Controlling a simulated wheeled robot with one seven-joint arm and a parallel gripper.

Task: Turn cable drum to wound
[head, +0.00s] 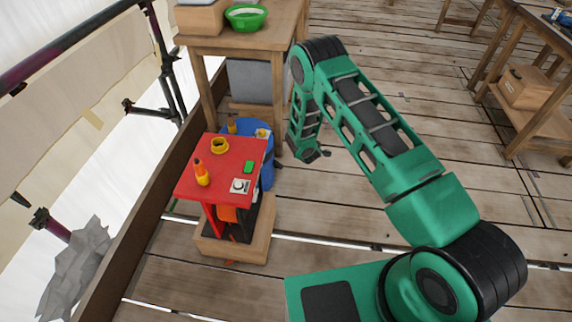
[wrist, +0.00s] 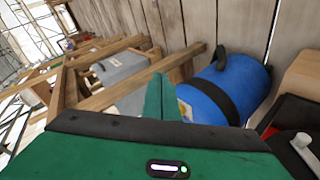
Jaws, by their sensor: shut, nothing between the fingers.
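A red-topped stand (head: 228,160) is left of centre in the head view. Under its top an orange round part (head: 228,214), apparently the cable drum, shows between dark supports and is mostly hidden. At the right edge of the wrist view is a dark machine part with a grey rounded handle (wrist: 302,146), only partly in frame. My gripper (head: 318,155) hangs right of the stand, apart from it. In the wrist view its green fingers (wrist: 161,98) are together and empty, left of the handle.
A blue barrel-like bag (head: 266,170) with a black band stands just behind the stand, close to my gripper; it also shows in the wrist view (wrist: 232,88). A wooden table (head: 240,42) with a green bowl (head: 246,17) is behind.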

